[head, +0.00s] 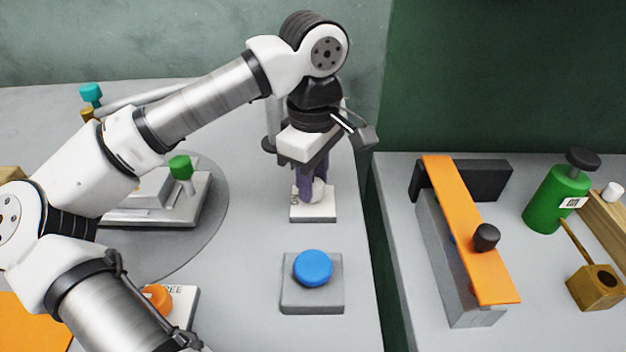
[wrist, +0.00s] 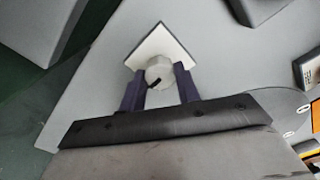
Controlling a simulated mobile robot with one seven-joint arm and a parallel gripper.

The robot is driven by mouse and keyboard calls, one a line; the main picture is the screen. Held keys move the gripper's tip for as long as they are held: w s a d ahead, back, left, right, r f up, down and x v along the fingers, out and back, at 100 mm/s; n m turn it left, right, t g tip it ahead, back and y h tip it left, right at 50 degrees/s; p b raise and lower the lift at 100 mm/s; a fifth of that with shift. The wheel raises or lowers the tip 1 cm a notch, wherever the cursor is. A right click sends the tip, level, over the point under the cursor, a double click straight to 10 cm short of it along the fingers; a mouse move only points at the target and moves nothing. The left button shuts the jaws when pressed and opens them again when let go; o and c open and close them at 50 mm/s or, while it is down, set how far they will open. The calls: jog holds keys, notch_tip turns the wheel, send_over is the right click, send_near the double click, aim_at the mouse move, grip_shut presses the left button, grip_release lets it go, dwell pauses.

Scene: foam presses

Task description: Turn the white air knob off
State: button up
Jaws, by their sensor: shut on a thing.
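The white air knob (wrist: 159,72) sits on a square white plate (wrist: 170,42) on the grey table; a short black mark shows on its face in the wrist view. In the head view the knob (head: 317,188) is partly hidden by my fingers, and its plate (head: 313,213) lies just behind the blue button. My gripper (head: 312,187) points down over the plate. In the wrist view my gripper (wrist: 160,85) has its purple fingers on either side of the knob, shut on it. The label on the plate is mostly hidden, so I cannot read the setting.
A blue button (head: 313,267) on a grey base stands in front of the plate. An orange knob (head: 157,298) is at the front left. A green-knobbed press (head: 181,168) stands left. Across a gap, the right table holds an orange-topped press (head: 463,225) and a green bottle (head: 556,200).

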jog(key=shift+m, duration=0.4)
jog(key=o, duration=1)
jog(key=shift+r, duration=0.15)
notch_tip(320, 180, up, 14)
jog(key=shift+f+p, duration=0.2)
jog(key=shift+p, duration=0.25)
